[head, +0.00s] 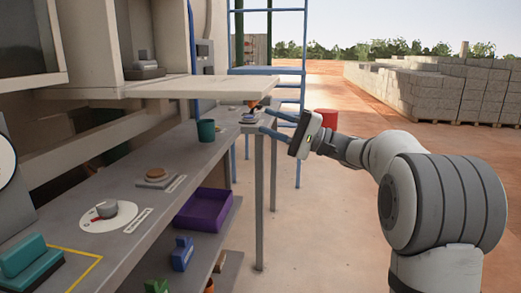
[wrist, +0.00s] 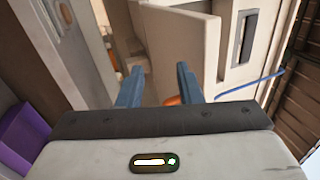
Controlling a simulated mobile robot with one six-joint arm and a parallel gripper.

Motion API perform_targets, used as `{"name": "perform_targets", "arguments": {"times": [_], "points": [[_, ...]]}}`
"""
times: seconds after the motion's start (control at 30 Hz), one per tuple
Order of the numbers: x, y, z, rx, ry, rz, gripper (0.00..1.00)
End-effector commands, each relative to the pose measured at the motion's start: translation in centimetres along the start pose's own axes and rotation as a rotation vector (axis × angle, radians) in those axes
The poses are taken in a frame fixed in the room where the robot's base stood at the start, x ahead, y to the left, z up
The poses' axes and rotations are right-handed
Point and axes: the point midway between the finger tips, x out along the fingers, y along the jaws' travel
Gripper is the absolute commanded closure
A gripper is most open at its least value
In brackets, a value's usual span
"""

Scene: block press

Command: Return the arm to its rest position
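My gripper (head: 267,122) has two blue fingers, set apart with nothing held between them. In the head view it is right of the workbench's far end, its fingers pointing left toward the bench. In the wrist view the open fingers (wrist: 158,88) show a gap, with a bit of orange visible beyond them, not clearly gripped. My arm (head: 440,205) stretches in from the right side of the head view.
The grey bench (head: 150,215) carries a green cup (head: 206,130), a dial (head: 108,212) and a teal block (head: 25,255). A purple bin (head: 204,209) sits on the lower shelf. A blue ladder (head: 290,90) and red bucket (head: 327,118) stand beyond. Open ground lies right of the bench.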

Motion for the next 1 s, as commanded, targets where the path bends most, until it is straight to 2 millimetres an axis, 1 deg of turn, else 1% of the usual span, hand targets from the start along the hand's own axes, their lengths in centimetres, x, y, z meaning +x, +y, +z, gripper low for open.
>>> {"name": "perform_targets", "arguments": {"times": [0.03,0.17,0.27,0.37,0.47,0.5,0.57,0.6,0.67,0.7,0.77,0.8,0.87,0.9,1.0], "points": [[0.6,-0.6,0.7,0.009,0.001,0.035,0.68],[1.3,-0.4,2.4,0.034,0.009,0.144,0.68],[1.9,-0.2,4.2,0.055,0.015,0.25,0.68],[2.2,0.0,6.5,0.074,0.023,0.384,0.68],[2.0,0.2,9.7,0.088,0.035,0.562,0.68],[1.6,0.3,11.1,0.089,0.041,0.64,0.68],[0.8,0.6,13.1,0.088,0.05,0.757,0.68],[0.1,0.7,14.4,0.081,0.054,0.834,0.68],[-1.1,0.7,16.4,0.069,0.061,0.948,0.68],[-2.0,0.6,17.6,0.055,0.065,1.024,0.68],[-3.5,0.3,19.4,0.031,0.07,1.135,0.68],[-4.5,0.0,20.6,0.011,0.072,1.208,0.68],[-6.2,-0.5,22.2,-0.028,0.075,1.316,0.68],[-7.3,-1.0,23.3,-0.055,0.076,1.385,0.68],[-10.1,-2.4,25.5,-0.137,0.073,1.549,0.68]]}}
